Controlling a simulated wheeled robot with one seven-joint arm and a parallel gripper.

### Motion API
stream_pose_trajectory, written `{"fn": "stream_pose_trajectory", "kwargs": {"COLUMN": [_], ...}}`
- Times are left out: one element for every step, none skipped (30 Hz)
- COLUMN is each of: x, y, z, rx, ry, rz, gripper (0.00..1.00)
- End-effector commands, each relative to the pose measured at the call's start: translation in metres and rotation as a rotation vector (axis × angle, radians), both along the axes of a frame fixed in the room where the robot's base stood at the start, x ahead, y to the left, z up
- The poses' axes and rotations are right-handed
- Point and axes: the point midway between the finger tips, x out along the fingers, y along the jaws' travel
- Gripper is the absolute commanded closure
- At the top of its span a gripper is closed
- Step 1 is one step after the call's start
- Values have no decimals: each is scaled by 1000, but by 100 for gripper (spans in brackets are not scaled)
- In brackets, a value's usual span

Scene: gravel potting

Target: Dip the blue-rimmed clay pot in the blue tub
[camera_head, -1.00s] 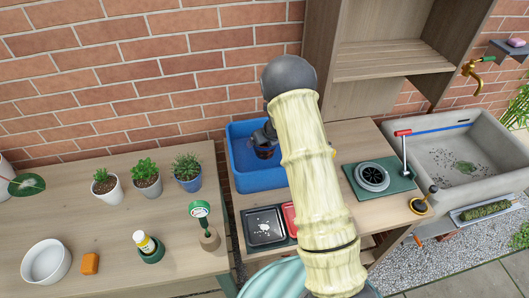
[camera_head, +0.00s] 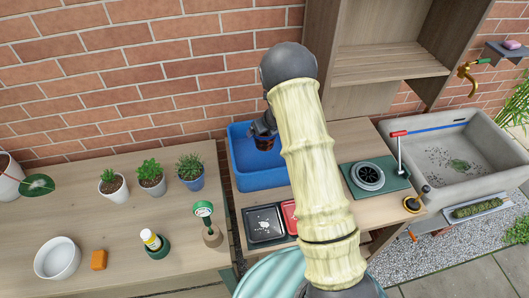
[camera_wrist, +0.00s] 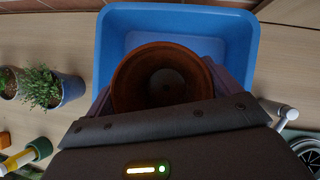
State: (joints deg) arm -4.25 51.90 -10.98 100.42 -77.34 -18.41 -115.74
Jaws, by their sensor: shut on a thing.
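The clay pot (camera_head: 264,143) is reddish-brown, small in the head view, and its blue rim is not clear there. In the wrist view the open-topped pot (camera_wrist: 163,78) shows a dark, seemingly empty inside and a brown rim. My gripper (camera_head: 263,127) is shut on the pot, with its jaws either side of it in the wrist view. The blue tub (camera_head: 259,179) stands against the brick wall, and its walls (camera_wrist: 120,45) surround the pot in the wrist view. I cannot tell how deep the pot is or whether it touches the tub's floor.
A black tray (camera_head: 264,224) lies in front of the tub. A grey sink (camera_head: 480,150) is at right. My arm hides part of the bench.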

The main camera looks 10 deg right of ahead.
Motion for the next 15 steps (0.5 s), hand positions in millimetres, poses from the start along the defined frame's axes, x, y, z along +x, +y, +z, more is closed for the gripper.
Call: {"fn": "stream_pose_trajectory", "kwargs": {"x": [0, 1, 0, 0, 1, 1, 1, 1, 1, 1, 1, 1, 1, 1, 1], "y": [0, 0, 0, 0, 0, 0, 0, 0, 0, 0, 0, 0, 0, 0, 0], "z": [7, 9, 12, 14, 15, 18, 20, 22, 24, 26, 28, 30, 32, 34, 37], "rx": [1, 1, 1, 1, 1, 1, 1, 1, 1, 0, 0, 0, 0, 0, 0], "ry": [-2, -2, -2, -2, -2, -2, -2, -2, -2, -2, -2, -2, -2, -2, -2], "rz": [0, 0, 0, -1, -1, -1, -1, -1, -1, -1, -1, -1, -1, -1, -1], "gripper": [45, 45, 45, 45, 45, 45, 45, 45, 45, 45, 45, 45, 45, 45, 45]}}
